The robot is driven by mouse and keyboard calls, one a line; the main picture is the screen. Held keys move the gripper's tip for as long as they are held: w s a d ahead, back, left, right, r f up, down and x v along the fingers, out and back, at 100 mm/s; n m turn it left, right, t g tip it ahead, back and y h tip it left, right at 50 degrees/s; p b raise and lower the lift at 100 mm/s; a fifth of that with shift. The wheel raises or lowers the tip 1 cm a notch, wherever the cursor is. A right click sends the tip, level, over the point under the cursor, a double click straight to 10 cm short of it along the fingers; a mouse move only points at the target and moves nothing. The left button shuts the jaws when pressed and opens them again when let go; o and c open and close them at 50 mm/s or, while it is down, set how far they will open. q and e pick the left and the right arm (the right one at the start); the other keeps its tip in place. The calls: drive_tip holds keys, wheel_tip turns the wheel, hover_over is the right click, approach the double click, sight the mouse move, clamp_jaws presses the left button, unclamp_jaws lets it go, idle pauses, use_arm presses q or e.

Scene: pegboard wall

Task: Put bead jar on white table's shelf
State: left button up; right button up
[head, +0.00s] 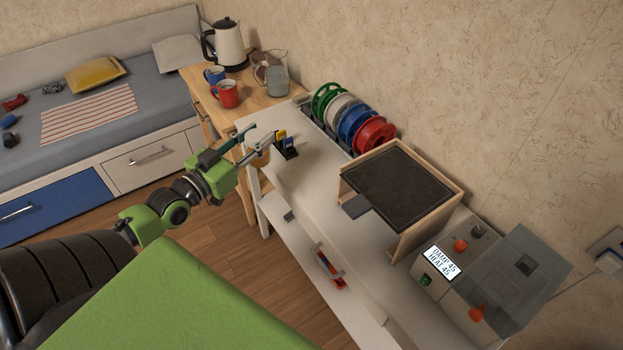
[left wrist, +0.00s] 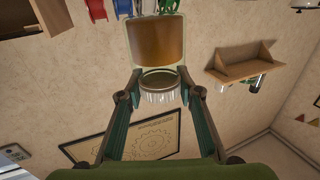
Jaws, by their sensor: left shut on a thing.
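The bead jar (head: 260,158) holds orange-brown contents and hangs at my left gripper (head: 262,141), just off the left end of the white table (head: 312,190). In the left wrist view the jar (left wrist: 156,43) and its ribbed lid (left wrist: 158,87) sit between the fingers of my left gripper (left wrist: 156,82), which is shut on it. In the head view the fingers partly hide the jar. The white table's shelf (head: 291,240) runs below the tabletop, partly hidden by it. My right gripper is not in view.
A red tool (head: 328,268) and a small dark item (head: 290,215) lie on the shelf. A small black holder (head: 287,150), spools (head: 357,124), a wooden-sided box (head: 400,185) and a grey machine (head: 490,280) stand on the tabletop. A wooden side table (head: 245,104) adjoins it.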

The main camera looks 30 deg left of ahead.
use_arm(q)
drive_tip(key=w+d+f, duration=0.2)
drive_tip(key=w+f, duration=0.2)
drive_tip(key=w+d+f, duration=0.3)
drive_tip(key=w, duration=0.1)
drive_tip(key=w+d+f, duration=0.2)
drive_tip(key=w+f, duration=0.1)
drive_tip(key=f, duration=0.1)
drive_tip(key=shift+w+d+f, duration=0.35)
drive_tip(key=shift+w+d, duration=0.05)
drive_tip(key=shift+f, duration=0.45)
drive_tip(key=o, duration=1.2)
drive_tip(key=shift+f, duration=0.15)
drive_tip(key=shift+o, duration=0.2)
drive_tip(key=shift+s, duration=0.1)
